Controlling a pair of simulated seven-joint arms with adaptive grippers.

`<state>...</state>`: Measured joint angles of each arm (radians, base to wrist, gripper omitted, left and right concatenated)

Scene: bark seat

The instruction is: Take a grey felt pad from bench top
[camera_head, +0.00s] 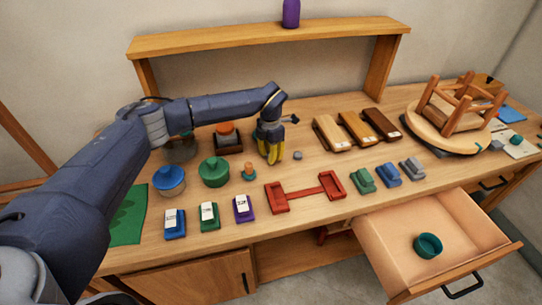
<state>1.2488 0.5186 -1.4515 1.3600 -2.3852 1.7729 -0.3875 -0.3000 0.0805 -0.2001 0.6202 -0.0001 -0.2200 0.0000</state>
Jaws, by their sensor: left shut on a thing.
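My left gripper (272,159), with yellow fingers, points down at the middle of the bench top (330,168). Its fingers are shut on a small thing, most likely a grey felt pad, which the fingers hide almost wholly. A small grey round piece (297,155) lies on the bench top just right of the fingertips, apart from them; it looks like grey felt. I cannot tell whether the fingertips touch the bench top. My right gripper is not in view.
A red holder (305,192) lies in front of the gripper. Wooden blocks (331,133) lie to its right, jars (214,171) to its left. An upturned stool (448,128) stands far right. An open drawer (385,257) holds a green cup (428,245). A shelf (270,37) spans the back.

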